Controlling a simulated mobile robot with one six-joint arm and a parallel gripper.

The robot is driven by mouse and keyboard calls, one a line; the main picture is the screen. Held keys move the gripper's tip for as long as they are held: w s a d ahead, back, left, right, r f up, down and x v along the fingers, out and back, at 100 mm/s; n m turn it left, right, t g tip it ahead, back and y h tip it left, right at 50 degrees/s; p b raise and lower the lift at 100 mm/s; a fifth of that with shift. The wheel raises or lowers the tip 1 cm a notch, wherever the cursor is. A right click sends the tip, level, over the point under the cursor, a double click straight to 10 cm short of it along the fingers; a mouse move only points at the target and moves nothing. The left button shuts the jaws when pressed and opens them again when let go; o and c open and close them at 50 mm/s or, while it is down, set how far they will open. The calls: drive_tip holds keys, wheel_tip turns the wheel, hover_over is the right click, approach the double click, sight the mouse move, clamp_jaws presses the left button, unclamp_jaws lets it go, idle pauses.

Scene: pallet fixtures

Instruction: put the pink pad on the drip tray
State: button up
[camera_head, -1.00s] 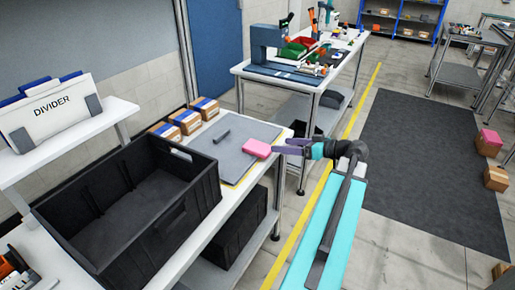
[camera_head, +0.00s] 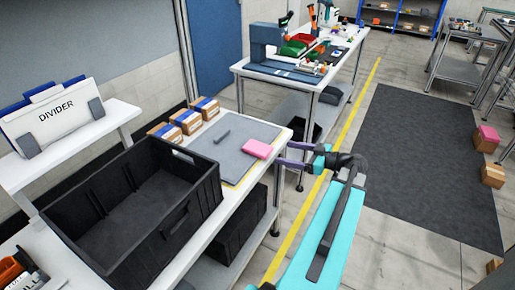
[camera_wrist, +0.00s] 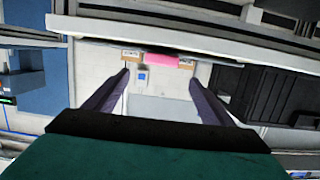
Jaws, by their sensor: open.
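The pink pad (camera_head: 257,149) lies on the right part of a flat grey mat (camera_head: 232,168) with a yellow edge, near the table's right edge. In the wrist view the pink pad (camera_wrist: 182,60) shows ahead, between the lines of my fingers. My gripper (camera_head: 284,154) is open and empty, just right of the pad and apart from it. Its two purple fingers are spread in the wrist view (camera_wrist: 158,78). I cannot tell for sure which thing is the drip tray; a flat dark blue-grey piece (camera_head: 282,72) lies before the blue machine on the far table.
A large black crate (camera_head: 178,222) stands on the near table. Several cardboard boxes (camera_head: 187,122) and a small dark bar (camera_head: 222,136) are near the mat. A divider board (camera_head: 55,112) stands on the shelf. A dark floor mat (camera_head: 430,165) leaves free room at right.

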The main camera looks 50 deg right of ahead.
sight(258, 147)
drive_tip(key=shift+p+x, duration=1.3)
drive_tip(key=shift+x, duration=3.05)
drive_tip(key=shift+w+a+f, duration=0.1)
drive_tip(key=shift+p+x, duration=0.9)
drive_tip(key=shift+x, duration=0.05)
drive_tip(key=shift+p+x, duration=0.65)
drive_tip(key=shift+x, duration=0.85)
drive_tip(key=shift+f, duration=0.15)
drive_tip(key=c, duration=1.2)
drive_tip(key=shift+a, duration=0.1)
